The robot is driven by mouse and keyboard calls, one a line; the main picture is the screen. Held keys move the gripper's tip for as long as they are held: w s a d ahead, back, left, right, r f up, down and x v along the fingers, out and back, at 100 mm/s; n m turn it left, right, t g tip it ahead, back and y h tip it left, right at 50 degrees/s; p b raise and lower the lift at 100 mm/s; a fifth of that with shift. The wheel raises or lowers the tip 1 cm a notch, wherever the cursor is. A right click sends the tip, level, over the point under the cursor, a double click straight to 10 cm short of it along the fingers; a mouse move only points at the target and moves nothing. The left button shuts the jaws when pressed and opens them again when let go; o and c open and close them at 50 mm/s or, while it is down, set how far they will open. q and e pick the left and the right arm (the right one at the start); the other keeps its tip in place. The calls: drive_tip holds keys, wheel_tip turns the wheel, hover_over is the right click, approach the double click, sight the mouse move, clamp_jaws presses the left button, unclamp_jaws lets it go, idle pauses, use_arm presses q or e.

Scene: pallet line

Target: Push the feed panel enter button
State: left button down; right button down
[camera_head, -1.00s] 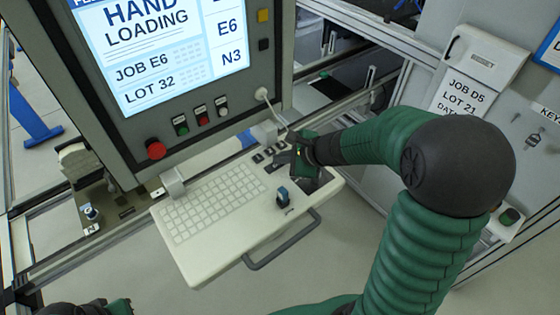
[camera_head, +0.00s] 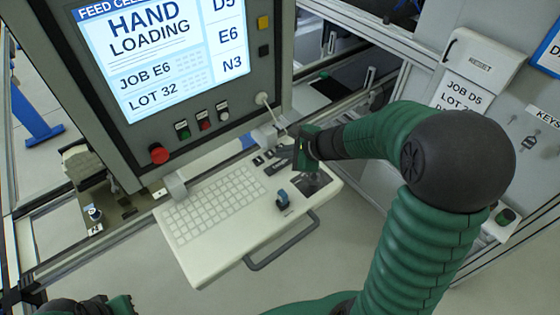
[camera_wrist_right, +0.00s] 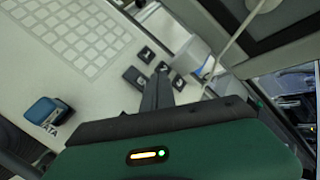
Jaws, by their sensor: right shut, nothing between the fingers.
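The feed panel's pale keyboard shelf (camera_head: 214,252) juts out below the screen. A small group of black keys sits at its back right; a wider dark key (camera_head: 277,167) lies in front of small square ones. It also shows in the wrist view (camera_wrist_right: 135,77), beside keys marked with digits. Its label is too small to read. My right gripper (camera_head: 288,156) is shut and empty, its fingertips over or just beside these keys. In the wrist view the closed fingers (camera_wrist_right: 158,88) end among the keys; contact cannot be told. My left gripper (camera_head: 112,304) only peeks in at the bottom left edge.
The screen (camera_head: 165,50) reads HAND LOADING. A red knob (camera_head: 158,154) and several small buttons sit under it. A blue device (camera_head: 282,199) stands on the shelf, and a dark handle (camera_head: 285,245) runs along its front. A pale cable (camera_head: 270,112) hangs behind the keys.

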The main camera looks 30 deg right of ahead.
sight(284, 166)
wheel_tip(284, 166, up, 4)
drive_tip(key=p, duration=0.2)
drive_tip(key=shift+r+p, duration=0.1)
drive_tip(key=shift+p, duration=0.25)
idle(0.4)
